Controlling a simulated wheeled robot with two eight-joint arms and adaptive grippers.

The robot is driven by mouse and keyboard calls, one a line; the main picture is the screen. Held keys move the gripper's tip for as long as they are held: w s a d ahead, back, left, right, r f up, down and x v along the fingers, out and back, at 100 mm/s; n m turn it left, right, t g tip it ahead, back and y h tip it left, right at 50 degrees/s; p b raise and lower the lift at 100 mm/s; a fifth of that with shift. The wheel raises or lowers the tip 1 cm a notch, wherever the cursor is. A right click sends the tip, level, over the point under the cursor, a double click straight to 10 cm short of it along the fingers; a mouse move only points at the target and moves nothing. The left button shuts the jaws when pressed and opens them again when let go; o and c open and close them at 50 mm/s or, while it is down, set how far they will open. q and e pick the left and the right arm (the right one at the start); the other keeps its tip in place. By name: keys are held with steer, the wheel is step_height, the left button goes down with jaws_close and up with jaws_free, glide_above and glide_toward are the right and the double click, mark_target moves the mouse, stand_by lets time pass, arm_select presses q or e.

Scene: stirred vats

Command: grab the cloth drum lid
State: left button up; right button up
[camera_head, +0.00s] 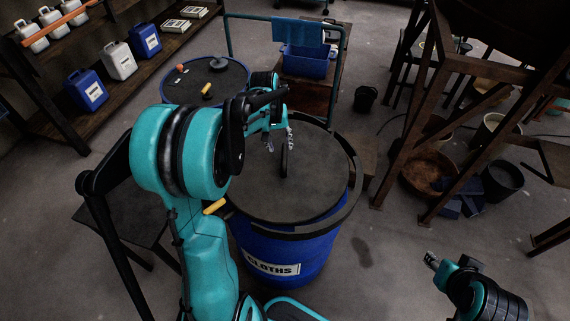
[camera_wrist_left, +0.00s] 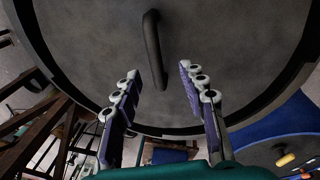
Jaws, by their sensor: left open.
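The dark round lid (camera_head: 318,195) lies on top of the blue drum (camera_head: 300,252), whose label reads CLOTHS. A black bar handle (camera_head: 284,160) stands up from the lid. My left gripper (camera_head: 279,140) is above the far part of the lid, close to the handle. In the left wrist view the open fingers (camera_wrist_left: 157,78) point at the lid (camera_wrist_left: 95,45), with the handle (camera_wrist_left: 153,48) between their lines and nothing held. I cannot tell whether a finger touches it. My right gripper (camera_head: 432,261) is low at the lower right, away from the drum; its jaws are too small to read.
A second blue drum (camera_head: 178,80) with small items on top stands behind, left. A cart with a blue bin (camera_head: 306,62) is behind the cloth drum. Shelves (camera_head: 60,70) with jugs stand at left, a rusty frame (camera_head: 437,130) at right. Floor right of the drum is clear.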

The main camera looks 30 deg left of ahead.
mark_target(284, 154)
arm_select(q)
step_height(284, 154, down, 2)
steer(key=shift+f+b, duration=0.1)
steer(key=shift+b, duration=0.3)
steer(key=f+b, duration=0.1)
steer(key=f, duration=0.2)
steer(key=w+d+f+b, duration=0.1)
steer(key=shift+w+f+b, duration=0.1)
steer(key=shift+f+b, duration=0.2)
steer(key=shift+f, duration=0.1)
steer(key=shift+d+r, duration=0.1)
jaws_close()
